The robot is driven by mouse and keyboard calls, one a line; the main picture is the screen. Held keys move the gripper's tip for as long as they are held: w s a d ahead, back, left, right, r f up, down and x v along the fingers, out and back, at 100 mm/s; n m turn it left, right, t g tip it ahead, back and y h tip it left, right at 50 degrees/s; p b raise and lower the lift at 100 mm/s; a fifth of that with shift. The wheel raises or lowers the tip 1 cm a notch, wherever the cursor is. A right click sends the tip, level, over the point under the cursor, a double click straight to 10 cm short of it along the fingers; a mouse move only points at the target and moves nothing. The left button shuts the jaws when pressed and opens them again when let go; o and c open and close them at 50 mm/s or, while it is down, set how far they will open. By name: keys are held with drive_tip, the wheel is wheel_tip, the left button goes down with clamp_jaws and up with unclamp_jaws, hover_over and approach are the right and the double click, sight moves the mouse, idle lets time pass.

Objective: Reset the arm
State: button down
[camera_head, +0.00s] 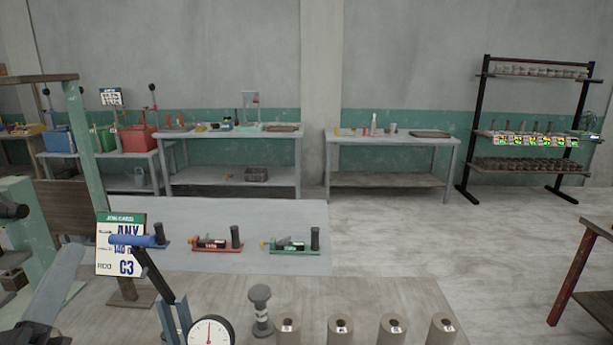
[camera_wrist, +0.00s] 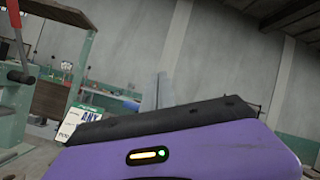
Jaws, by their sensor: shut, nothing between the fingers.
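My gripper (camera_wrist: 163,78) shows in the wrist view as narrow grey fingers, standing close together beyond a purple housing with a black top edge and a small lit status light. They are shut with nothing between them. They point up and away toward the bare wall, touching nothing that I can see. The gripper is not clearly visible in the head view.
The near bench (camera_head: 375,293) holds a dial gauge (camera_head: 210,331), several clay cylinders (camera_head: 340,332) and a sign (camera_head: 120,245), also in the wrist view (camera_wrist: 72,122). Red (camera_head: 217,243) and green (camera_head: 293,245) tools lie behind. A rack (camera_head: 478,110) stands right; open floor (camera_head: 430,238) lies between.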

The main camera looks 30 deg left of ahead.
drive_tip(key=w+d+f+n+g, duration=0.1)
drive_tip(key=w+d+f+n, duration=0.2)
drive_tip(key=d+f+n, duration=0.65)
drive_tip(key=w+d+f+n+y, duration=0.15)
drive_tip(key=d+n, duration=0.45)
drive_tip(key=d, duration=0.8)
drive_tip(key=w+d+f+n+g, duration=0.1)
drive_tip(key=w+d+f+n, duration=0.2)
drive_tip(key=d+f+n, duration=0.6)
drive_tip(key=s+d+f+g+h, duration=0.1)
drive_tip(key=s+d+f+h, duration=0.2)
drive_tip(key=d, duration=0.7)
drive_tip(key=s+d+f+m+g+h, duration=0.1)
drive_tip(key=s+d+f+h, duration=0.1)
drive_tip(key=s+d+h, duration=0.4)
drive_tip(key=s+d+f+h, duration=0.3)
drive_tip(key=s+d+h, duration=0.2)
drive_tip(key=d, duration=1)
drive_tip(key=shift+s+d+f+g+h, duration=0.15)
drive_tip(key=shift+s+f+g+h, duration=0.2)
drive_tip(key=shift+s, duration=0.7)
